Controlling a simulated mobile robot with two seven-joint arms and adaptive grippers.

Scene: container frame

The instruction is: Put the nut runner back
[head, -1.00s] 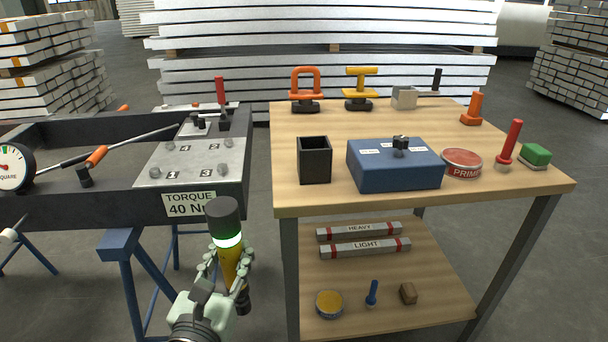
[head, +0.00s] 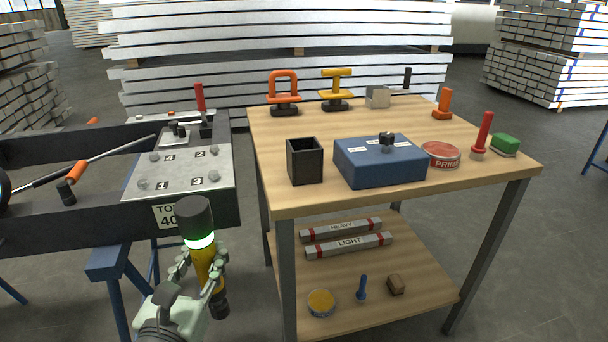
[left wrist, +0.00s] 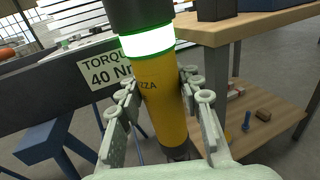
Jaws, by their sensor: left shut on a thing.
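The nut runner has a yellow body, a black top and a lit green-white ring. My left gripper (head: 199,283) is shut on the nut runner (head: 207,262) and holds it nearly upright, in front of the gap between the dark frame and the table. In the left wrist view the nut runner (left wrist: 160,95) stands between the two fingers of the gripper (left wrist: 162,105). A black open-topped square holder (head: 304,161) stands at the table's front left corner, to the right of and above the nut runner in the head view. My right gripper is not in view.
The wooden table (head: 400,200) also bears a blue box (head: 380,165), a red PRIMER tin (head: 440,155), clamps and a red-handled tool (head: 483,135). The dark frame (head: 100,225) with its numbered bolt plate (head: 185,173) is at left. The lower shelf (head: 400,285) holds HEAVY and LIGHT bars.

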